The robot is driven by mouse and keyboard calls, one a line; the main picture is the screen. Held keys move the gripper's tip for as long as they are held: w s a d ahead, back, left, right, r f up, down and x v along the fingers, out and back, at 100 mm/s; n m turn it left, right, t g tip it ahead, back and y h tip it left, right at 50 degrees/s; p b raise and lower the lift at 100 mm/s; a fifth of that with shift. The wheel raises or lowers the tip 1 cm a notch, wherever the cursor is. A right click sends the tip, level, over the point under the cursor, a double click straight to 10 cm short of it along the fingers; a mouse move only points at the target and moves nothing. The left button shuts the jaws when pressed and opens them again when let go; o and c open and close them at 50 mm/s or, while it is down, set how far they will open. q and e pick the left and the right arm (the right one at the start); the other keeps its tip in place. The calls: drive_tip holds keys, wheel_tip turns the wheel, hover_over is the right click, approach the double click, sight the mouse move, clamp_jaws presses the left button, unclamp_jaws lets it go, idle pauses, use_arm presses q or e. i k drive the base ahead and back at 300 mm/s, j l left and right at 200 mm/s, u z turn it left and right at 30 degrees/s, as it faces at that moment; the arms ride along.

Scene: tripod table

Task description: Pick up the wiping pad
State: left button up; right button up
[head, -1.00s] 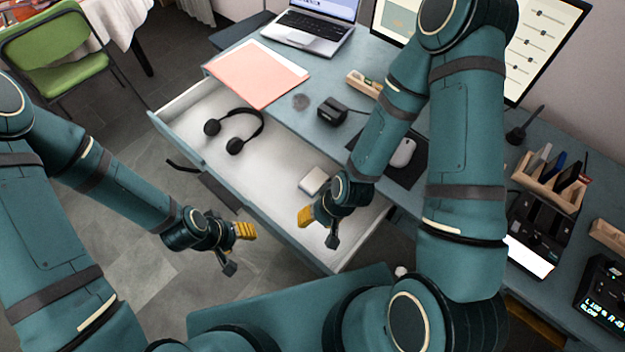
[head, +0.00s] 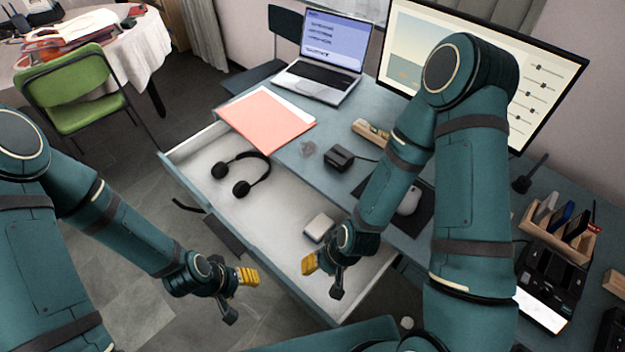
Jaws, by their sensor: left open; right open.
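I cannot make out a thing that is clearly the wiping pad. A small pale rounded block (head: 319,227) lies in the open drawer (head: 215,201). A small wooden piece with a greenish part (head: 371,131) lies on the desk, partly behind my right arm. My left gripper (head: 239,296) is open and empty, in front of the drawer at its left. My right gripper (head: 323,279) is open and empty, over the drawer's near right part, just below the pale block in the picture. My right arm hides part of the desk.
Black headphones (head: 240,174) lie in the drawer. The desk (head: 318,167) holds a pink folder (head: 267,119), a laptop (head: 322,77), a black box (head: 339,157), a mouse (head: 409,200) and a wooden holder (head: 558,231). A green chair (head: 75,93) stands back left.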

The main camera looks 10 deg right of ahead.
sight(315, 230)
drive_tip(key=l+u, duration=0.4)
drive_tip(key=k+l+u, duration=0.1)
drive_tip(key=l+u, duration=0.15)
drive_tip(key=u, duration=0.15)
drive_tip(key=k+l+u, duration=0.1)
drive_tip(key=l+u, duration=0.3)
drive_tip(key=k+l+u, duration=0.15)
drive_tip(key=u, duration=0.25)
